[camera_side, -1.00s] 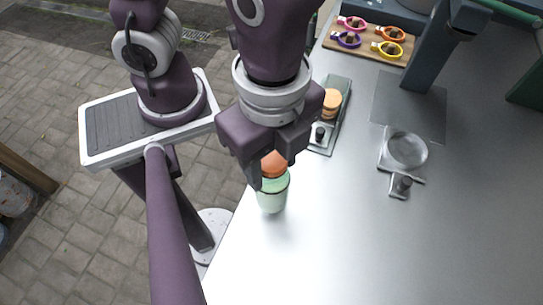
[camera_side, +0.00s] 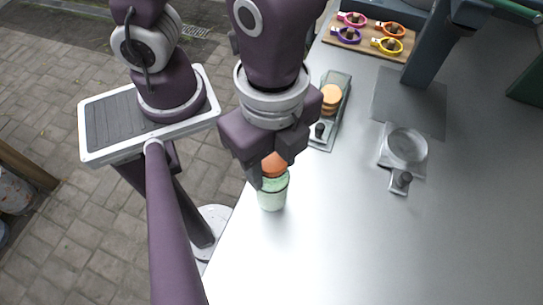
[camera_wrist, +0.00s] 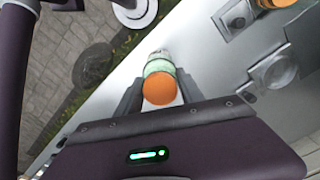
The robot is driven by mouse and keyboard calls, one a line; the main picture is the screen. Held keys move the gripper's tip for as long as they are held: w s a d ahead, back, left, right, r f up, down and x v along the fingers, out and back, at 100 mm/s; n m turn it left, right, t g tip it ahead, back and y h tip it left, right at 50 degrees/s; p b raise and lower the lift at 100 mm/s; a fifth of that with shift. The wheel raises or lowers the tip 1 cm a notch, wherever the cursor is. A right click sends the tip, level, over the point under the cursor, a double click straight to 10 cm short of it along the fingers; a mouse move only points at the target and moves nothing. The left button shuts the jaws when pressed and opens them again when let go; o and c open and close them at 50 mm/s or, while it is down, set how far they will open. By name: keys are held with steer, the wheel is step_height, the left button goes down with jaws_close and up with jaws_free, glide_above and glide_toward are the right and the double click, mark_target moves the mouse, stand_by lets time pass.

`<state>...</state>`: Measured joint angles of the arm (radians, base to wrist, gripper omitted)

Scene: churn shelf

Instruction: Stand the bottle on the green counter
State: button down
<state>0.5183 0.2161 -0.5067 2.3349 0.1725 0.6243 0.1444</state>
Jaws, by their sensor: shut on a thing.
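The bottle (camera_side: 272,194) is pale green and translucent with an orange cap. It is upright at the left edge of the grey metal counter (camera_side: 330,240). My gripper (camera_side: 268,172) is above it with its fingers shut around its upper part. In the wrist view the bottle's orange cap (camera_wrist: 160,88) shows between the two fingers. I cannot tell whether the bottle's base touches the counter. No green counter surface is clearly visible.
A tray with orange discs (camera_side: 331,97) lies behind the gripper. A grey press with a round plate (camera_side: 406,147) stands to the right. A wooden board (camera_side: 367,40) with several coloured rings lies at the back. The counter's front is clear.

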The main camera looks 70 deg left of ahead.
steer(key=shift+f, duration=0.7)
stand_by(0.3)
steer(key=c, duration=0.7)
jaws_free()
steer(key=shift+c, duration=0.8)
steer(key=shift+r, duration=0.1)
steer(key=shift+r, duration=3.9)
